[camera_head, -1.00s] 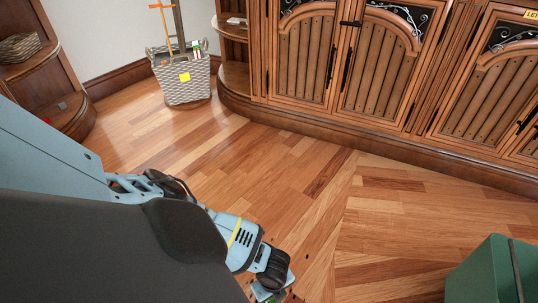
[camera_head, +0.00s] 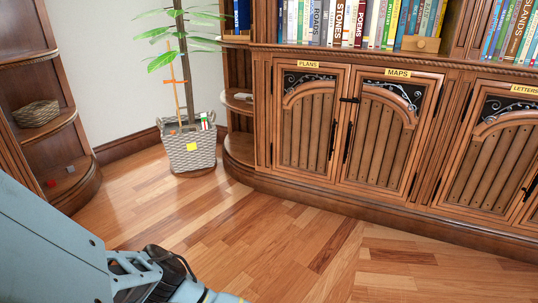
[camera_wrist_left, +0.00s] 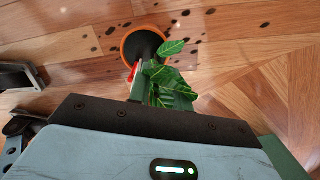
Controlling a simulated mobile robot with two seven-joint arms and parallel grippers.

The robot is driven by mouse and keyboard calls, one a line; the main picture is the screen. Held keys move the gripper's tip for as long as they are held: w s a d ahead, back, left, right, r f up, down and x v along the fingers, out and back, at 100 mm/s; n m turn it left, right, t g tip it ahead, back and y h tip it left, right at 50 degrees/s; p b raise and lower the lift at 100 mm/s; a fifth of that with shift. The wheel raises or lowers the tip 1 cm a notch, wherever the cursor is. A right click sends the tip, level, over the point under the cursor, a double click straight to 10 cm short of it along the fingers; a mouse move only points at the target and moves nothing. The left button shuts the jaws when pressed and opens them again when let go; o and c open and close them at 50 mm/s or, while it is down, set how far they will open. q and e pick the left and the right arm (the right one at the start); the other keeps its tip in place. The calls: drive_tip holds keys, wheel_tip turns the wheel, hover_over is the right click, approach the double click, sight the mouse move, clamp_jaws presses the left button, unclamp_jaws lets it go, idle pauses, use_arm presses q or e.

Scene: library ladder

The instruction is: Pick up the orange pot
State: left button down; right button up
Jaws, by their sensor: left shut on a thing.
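The orange pot (camera_wrist_left: 126,54) shows at the top of the left wrist view, with its orange rim around a dark inside. A plant with green leaves (camera_wrist_left: 170,78) comes out of it toward the camera and overlaps its near edge. My left gripper (camera_wrist_left: 138,74) is shut at the pot's near side, holding it; the leaves partly hide the contact. The head view shows only part of my left arm, neither its gripper nor the pot.
Dark specks (camera_wrist_left: 210,11) lie scattered on the wooden floor. In the head view, a grey woven basket (camera_head: 188,150) with a tall plant stands by the wall. A bookcase with cabinet doors (camera_head: 310,130) lines the back. A shelf (camera_head: 75,180) stands left. The middle floor is clear.

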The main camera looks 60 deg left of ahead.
drive_tip(key=shift+w, duration=0.3)
drive_tip(key=shift+s, duration=0.4)
use_arm(q)
drive_tip(key=shift+r, duration=0.15)
use_arm(e)
drive_tip(key=shift+s+r, duration=0.1)
